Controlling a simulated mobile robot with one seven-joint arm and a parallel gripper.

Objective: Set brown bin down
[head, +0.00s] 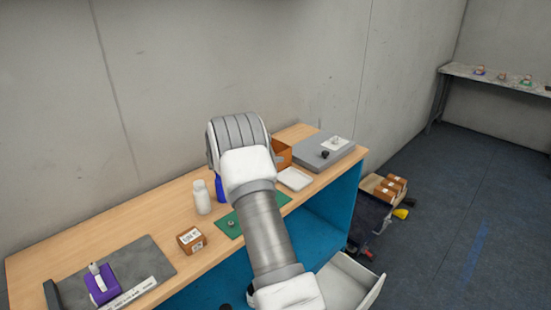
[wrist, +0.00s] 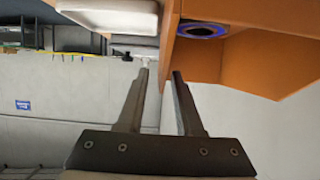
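The brown bin (head: 283,153) is on the wooden bench, largely hidden behind my gripper in the head view. In the wrist view the brown bin (wrist: 250,62) fills the upper right, and a blue ring-shaped thing (wrist: 203,30) shows inside it. My gripper (wrist: 162,73) has its two fingers apart, with a visible gap between them. The fingertips are close to the bin's near wall edge, which lines up with the gap. I cannot tell whether either finger touches it. The fingers are hidden in the head view.
A white tray (head: 295,179) lies beside the bin, and a grey platform (head: 324,152) stands to its right. A white bottle (head: 202,197), a small brown box (head: 191,240), a green mat (head: 228,227) and a purple device (head: 102,284) are on the bench. An open drawer (head: 345,286) juts out below.

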